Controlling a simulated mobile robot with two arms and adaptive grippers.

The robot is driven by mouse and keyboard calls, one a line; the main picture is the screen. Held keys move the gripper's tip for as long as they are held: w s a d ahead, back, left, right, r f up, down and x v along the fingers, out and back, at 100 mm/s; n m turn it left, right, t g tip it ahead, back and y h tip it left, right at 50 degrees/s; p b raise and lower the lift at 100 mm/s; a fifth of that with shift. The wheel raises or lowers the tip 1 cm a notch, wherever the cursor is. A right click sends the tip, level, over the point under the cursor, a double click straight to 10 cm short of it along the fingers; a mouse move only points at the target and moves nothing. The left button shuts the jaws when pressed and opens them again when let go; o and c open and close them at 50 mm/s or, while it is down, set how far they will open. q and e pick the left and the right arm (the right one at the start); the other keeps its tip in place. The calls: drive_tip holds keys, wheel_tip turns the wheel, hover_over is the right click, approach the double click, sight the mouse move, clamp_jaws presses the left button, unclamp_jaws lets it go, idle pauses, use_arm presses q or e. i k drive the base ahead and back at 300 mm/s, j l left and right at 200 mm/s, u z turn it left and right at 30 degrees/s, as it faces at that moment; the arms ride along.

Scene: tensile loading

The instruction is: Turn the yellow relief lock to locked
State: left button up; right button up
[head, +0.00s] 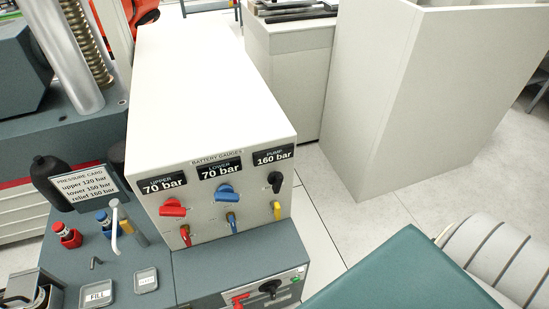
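The yellow relief lock (277,210) is a small yellow lever low on the right of the white gauge panel's front, under the black knob (275,181) and the PUMP display (274,157) reading 160 bar. The lever stands roughly upright, slightly tilted. No lock marking is legible beside it, so I cannot tell its setting. Neither of my grippers can be made out in the head view, and nothing touches the yellow lever.
Red (173,208) and blue (228,193) knobs sit left of the black knob, with red (186,236) and blue (232,222) levers below. A pressure card (76,187) stands left. A teal surface (405,280) fills the lower right. Floor shows right of the cabinet.

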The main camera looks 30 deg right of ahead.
sight(276, 205)
drive_tip(key=l+z, duration=0.15)
drive_tip(key=z, duration=0.8)
drive_tip(key=k+j+u, duration=0.2)
drive_tip(key=u, duration=0.25)
drive_tip(key=k, duration=0.1)
